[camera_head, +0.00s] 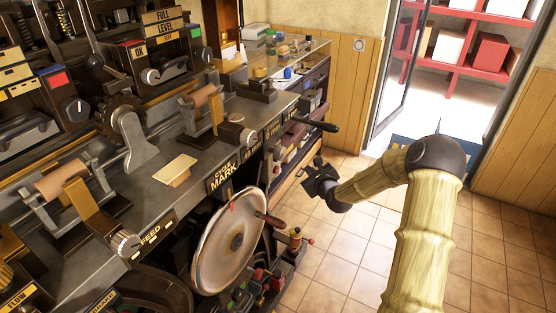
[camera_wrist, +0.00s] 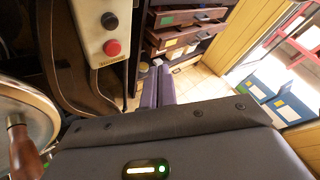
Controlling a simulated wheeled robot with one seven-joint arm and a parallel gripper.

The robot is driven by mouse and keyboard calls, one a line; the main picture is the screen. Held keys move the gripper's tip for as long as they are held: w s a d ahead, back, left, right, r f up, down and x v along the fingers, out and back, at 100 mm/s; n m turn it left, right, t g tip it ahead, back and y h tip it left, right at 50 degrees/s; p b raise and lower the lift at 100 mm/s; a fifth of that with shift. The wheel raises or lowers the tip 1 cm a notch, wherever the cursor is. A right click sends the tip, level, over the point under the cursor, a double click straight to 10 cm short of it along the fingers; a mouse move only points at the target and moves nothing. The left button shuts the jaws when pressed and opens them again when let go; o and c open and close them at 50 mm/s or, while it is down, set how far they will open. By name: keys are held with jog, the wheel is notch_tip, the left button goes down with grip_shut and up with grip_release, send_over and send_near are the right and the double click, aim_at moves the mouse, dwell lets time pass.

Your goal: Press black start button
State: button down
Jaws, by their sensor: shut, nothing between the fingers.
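A black round button (camera_wrist: 110,20) sits on a cream control box (camera_wrist: 95,48) at the top left of the wrist view. I cannot make out this box in the head view. My gripper (camera_head: 314,166) is in front of the machine bench in the head view, above the tiled floor. In the wrist view its two purple-grey fingers (camera_wrist: 157,87) are together and empty. They are apart from the box, to the right of and below the buttons in the picture.
A large metal handwheel (camera_head: 228,245) with a wooden handle stands at the bench front. The bench (camera_head: 150,185) carries rollers, knobs and labels. A black-handled lever (camera_head: 318,125) juts out. Open drawers (camera_wrist: 190,18) are beyond the fingers. The tiled floor (camera_head: 350,265) is clear.

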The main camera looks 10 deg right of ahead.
jog(key=w+a, duration=0.5)
jog(key=a, duration=0.2)
jog(key=shift+b, duration=0.4)
jog(key=shift+w+a, duration=0.2)
dwell(1.9)
jog(key=shift+w+a+r, duration=0.1)
jog(key=shift+a, duration=0.1)
jog(key=shift+w+a+r, duration=0.25)
jog(key=shift+a+r, duration=0.35)
jog(key=shift+a, duration=0.1)
dwell(1.6)
jog(key=shift+s+f, duration=0.15)
jog(key=shift+f, duration=0.1)
dwell(0.3)
jog(key=shift+s+d+f+b, duration=0.15)
jog(key=shift+s+d, duration=0.3)
jog(key=shift+d, duration=0.25)
jog(key=shift+s+d+f+b, duration=0.2)
jog(key=shift+s+d, duration=0.25)
jog(key=shift+d, duration=0.2)
jog(key=shift+s+d+f+b, duration=0.15)
jog(key=shift+s+d, duration=0.3)
jog(key=shift+d, duration=0.25)
